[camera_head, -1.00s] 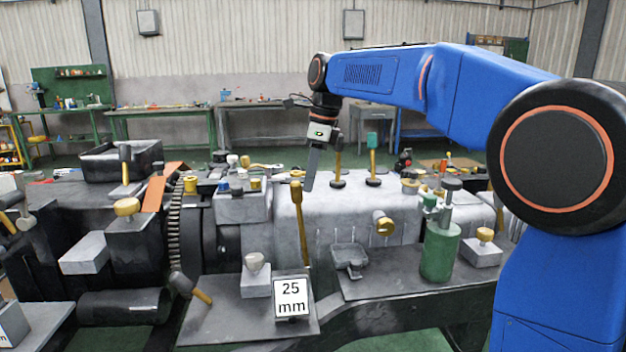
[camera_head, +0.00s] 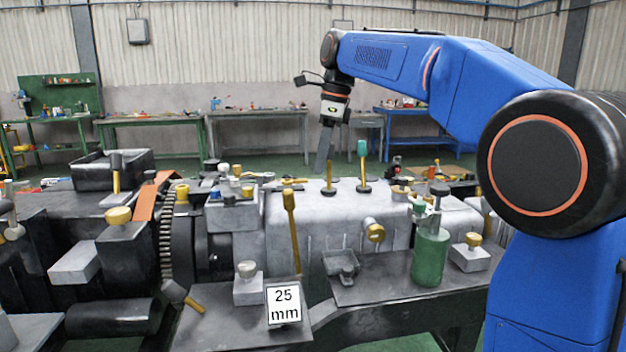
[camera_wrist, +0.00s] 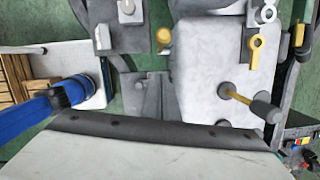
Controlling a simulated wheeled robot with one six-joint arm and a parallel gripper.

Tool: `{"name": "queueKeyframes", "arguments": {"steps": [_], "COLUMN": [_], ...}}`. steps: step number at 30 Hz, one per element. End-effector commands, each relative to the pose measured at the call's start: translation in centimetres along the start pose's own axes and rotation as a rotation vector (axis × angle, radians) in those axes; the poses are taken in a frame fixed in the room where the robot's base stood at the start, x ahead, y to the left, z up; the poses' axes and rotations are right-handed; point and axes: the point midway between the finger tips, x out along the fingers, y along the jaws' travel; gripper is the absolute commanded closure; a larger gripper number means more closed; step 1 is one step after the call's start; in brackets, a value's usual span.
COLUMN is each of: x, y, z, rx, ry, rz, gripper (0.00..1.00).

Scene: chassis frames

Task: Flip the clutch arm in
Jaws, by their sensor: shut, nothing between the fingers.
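No part is marked as the clutch arm, so I cannot tell for sure which one it is. On the grey housing (camera_head: 300,215) stand two upright brass levers on round black bases, one with a dark knob (camera_head: 329,146) and one with a green knob (camera_head: 362,150). A longer brass lever (camera_head: 292,230) leans at the housing's front. My gripper (camera_head: 322,165) is shut and empty, pointing down by the dark-knobbed lever; I cannot tell whether they touch. In the wrist view, a brass rod with a dark knob (camera_wrist: 264,108) lies over the pale housing.
A "25 mm" sign (camera_head: 284,303) stands on the front plate. A green cylinder (camera_head: 430,258) and a block with a brass knob (camera_head: 470,252) stand on the right ledge. A dark toothed wheel (camera_head: 168,240) is on the left. Workbenches (camera_head: 255,115) line the back wall.

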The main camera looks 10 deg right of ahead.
Motion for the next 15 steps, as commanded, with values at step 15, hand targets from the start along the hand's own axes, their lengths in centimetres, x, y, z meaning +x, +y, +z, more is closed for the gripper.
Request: {"name": "queueKeyframes", "arguments": {"steps": [15], "x": [-3.4], "y": [0.0], "z": [0.2], "rx": [0.001], "ry": [0.001], "rz": [0.001], "gripper": [1.00]}}
